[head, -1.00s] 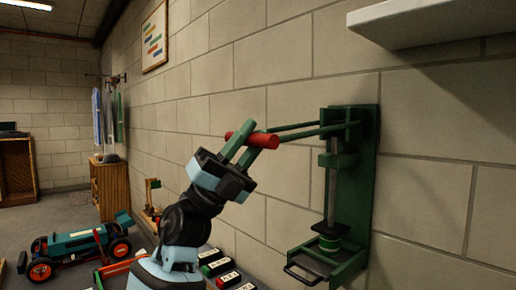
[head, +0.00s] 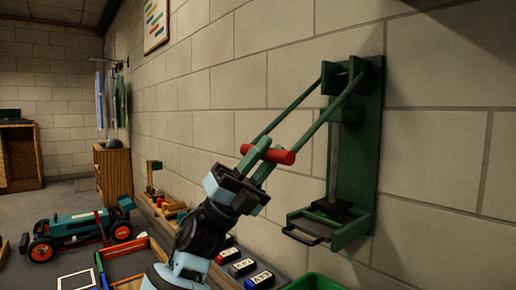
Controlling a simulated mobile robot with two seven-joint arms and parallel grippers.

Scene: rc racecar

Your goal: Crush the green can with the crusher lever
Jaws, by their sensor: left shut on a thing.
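The green can crusher (head: 362,140) is fixed to the brick wall at the right. Its two green lever arms (head: 318,110) slope down to the left from the top pivot to a red handle bar (head: 283,156). My left gripper (head: 262,158) is shut on the red handle, with its green fingers around the bar. The dark press plate (head: 333,206) is low, close above the crusher's base tray (head: 306,229). Only a thin bit of green shows around the plate, so I cannot tell the green can's shape clearly. My right gripper is out of view.
A green bin (head: 314,283) shows its rim below the crusher. A racecar (head: 80,229) stands on the floor at left, near a wooden cabinet (head: 113,180).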

